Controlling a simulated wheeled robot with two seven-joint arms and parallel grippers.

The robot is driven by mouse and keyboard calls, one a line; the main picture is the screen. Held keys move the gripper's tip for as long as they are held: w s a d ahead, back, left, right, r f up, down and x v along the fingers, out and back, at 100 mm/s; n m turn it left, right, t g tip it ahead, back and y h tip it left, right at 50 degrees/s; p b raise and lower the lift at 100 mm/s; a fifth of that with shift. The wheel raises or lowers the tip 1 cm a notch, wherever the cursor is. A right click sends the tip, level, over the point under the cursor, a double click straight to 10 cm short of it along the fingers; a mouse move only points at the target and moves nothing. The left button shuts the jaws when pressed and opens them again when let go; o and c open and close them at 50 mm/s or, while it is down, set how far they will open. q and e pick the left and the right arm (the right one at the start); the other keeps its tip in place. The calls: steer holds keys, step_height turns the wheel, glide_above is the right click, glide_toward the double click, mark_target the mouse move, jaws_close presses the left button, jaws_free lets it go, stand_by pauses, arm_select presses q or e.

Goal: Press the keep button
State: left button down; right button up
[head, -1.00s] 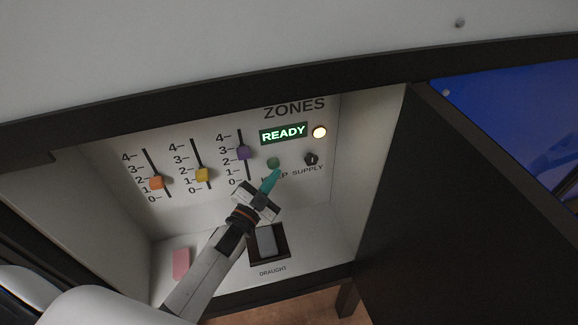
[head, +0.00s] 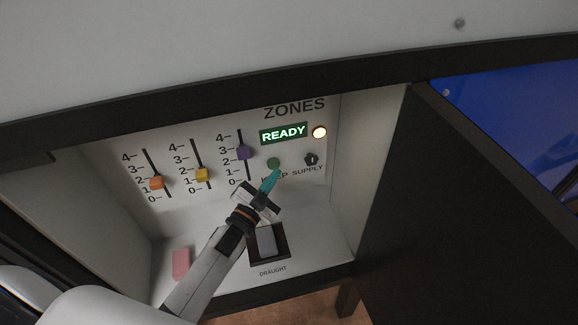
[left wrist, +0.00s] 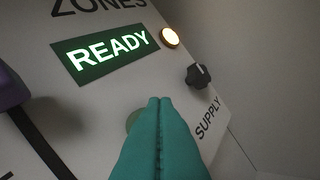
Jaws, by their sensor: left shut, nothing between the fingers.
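The keep button is a round green button (head: 273,163) on the white panel, below the lit READY display (head: 283,134). Its label is partly covered by my gripper. My left gripper (head: 271,177), with teal fingertips, is shut and empty, its tips just below the button in the head view. In the left wrist view the shut fingertips (left wrist: 160,102) cover most of the button (left wrist: 132,120), with only its left edge showing. I cannot tell whether the tips touch it. My right gripper is not in view.
Three sliders, orange (head: 156,182), yellow (head: 202,174) and purple (head: 244,152), stand left of the button. A black supply knob (head: 311,159) and a lit round lamp (head: 320,132) are to the right. A draught rocker (head: 267,242) and a pink block (head: 181,263) are below.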

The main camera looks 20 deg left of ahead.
arm_select(q)
steer(key=shift+w+a, duration=0.1)
stand_by(0.6)
steer(key=shift+w+a+f+b, duration=0.2)
steer(key=shift+w+f+b, duration=0.1)
steer(key=shift+w, duration=0.05)
steer(key=shift+w+a, duration=0.3)
steer(key=shift+w, duration=0.15)
stand_by(0.8)
steer(key=shift+s, duration=0.1)
steer(key=shift+s+d, duration=0.55)
steer(key=shift+s, duration=0.2)
steer(key=s+d, duration=0.1)
steer(key=s, duration=0.1)
steer(key=s+d+p, duration=0.1)
steer(key=s, duration=0.1)
steer(key=shift+d, duration=0.4)
